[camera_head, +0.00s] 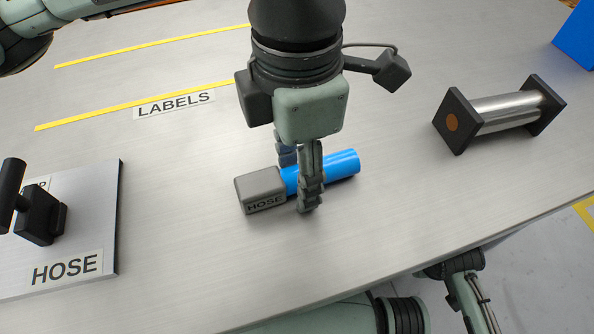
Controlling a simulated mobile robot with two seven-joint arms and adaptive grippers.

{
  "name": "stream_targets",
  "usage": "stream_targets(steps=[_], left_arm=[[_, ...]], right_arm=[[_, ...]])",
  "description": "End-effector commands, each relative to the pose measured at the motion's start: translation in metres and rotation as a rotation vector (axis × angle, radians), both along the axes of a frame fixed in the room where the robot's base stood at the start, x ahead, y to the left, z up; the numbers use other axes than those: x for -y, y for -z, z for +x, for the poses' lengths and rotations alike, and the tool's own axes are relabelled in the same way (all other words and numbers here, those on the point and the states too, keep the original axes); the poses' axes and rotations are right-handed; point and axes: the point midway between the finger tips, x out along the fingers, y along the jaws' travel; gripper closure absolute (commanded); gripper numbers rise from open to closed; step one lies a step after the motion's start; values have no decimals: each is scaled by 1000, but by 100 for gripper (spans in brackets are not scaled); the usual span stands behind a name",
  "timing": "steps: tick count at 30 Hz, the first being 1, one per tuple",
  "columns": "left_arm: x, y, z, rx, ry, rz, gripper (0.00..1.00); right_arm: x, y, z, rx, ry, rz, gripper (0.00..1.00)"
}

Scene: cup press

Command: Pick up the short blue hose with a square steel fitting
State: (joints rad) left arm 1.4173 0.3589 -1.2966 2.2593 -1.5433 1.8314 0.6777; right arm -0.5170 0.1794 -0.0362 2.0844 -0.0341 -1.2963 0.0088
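The short blue hose (343,166) lies on the steel table near the middle of the head view. Its square grey steel fitting (261,190), marked HOSE, is at its left end. My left gripper (298,180) points down over the hose just right of the fitting. One finger is in front of the hose and the other is behind it, partly hidden. I cannot tell whether the fingers touch the hose. The hose appears to rest on the table. I make out no fingers of my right gripper.
A plate (92,235) marked HOSE with a black clamp (40,215) lies at left. A LABELS sign (174,103) and yellow tape lines are behind. A metal cylinder with square black ends (505,113) lies at right. A blue object (577,36) is at the upper right. The table's front edge is close.

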Motion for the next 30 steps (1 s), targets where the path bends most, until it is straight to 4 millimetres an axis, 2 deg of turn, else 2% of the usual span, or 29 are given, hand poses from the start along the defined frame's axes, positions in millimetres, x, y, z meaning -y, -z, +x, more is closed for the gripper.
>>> stream_targets(steps=[2, 10, 19, 23, 30], left_arm=[[0, 0, 0, 0, 0, 0, 66], [0, 0, 0, 0, -1, 0, 100], [0, -2, 0, 1, -1, -1, 100], [0, -9, 1, 1, -1, -1, 100], [-3, -45, 0, 4, -2, -2, 100]], right_arm=[[0, 0, 0, 0, 0, 0, 60], [0, 0, 0, 0, 0, 0, 60], [0, 0, 0, 1, 0, 0, 60], [0, 0, 0, 1, 0, 0, 60], [-1, -5, 3, 10, -1, -1, 60]])
